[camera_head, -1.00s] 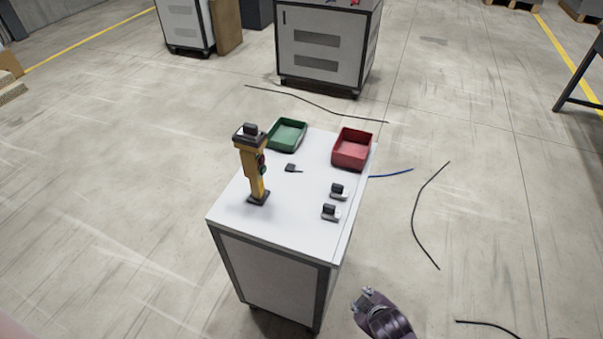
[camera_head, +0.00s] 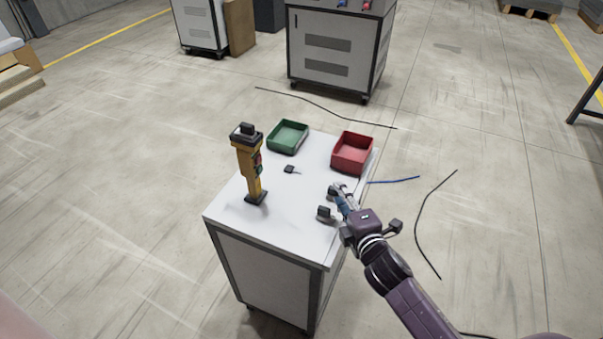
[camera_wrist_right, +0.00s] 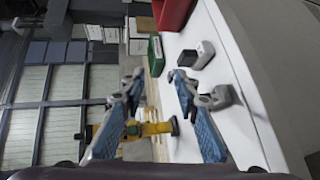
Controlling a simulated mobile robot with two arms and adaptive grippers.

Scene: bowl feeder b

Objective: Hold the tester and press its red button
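The yellow tester (camera_head: 250,170) stands upright at the left of the white-topped cart, with a black top, a dark foot and red and green buttons on its right side. It also shows in the right wrist view (camera_wrist_right: 150,129), lying sideways across the picture. My right gripper (camera_head: 342,191) is over the cart's right edge, near two small dark-and-grey parts and well apart from the tester. In the right wrist view its blue-padded fingers (camera_wrist_right: 157,85) are spread with nothing held between them. My left gripper is in no view.
A green bin (camera_head: 288,137) and a red bin (camera_head: 352,153) stand at the cart's back. A small dark part (camera_head: 289,169) lies mid-cart. Dark-and-grey parts (camera_head: 325,213) sit at the right. The white cart top (camera_head: 290,225) is clear at the front.

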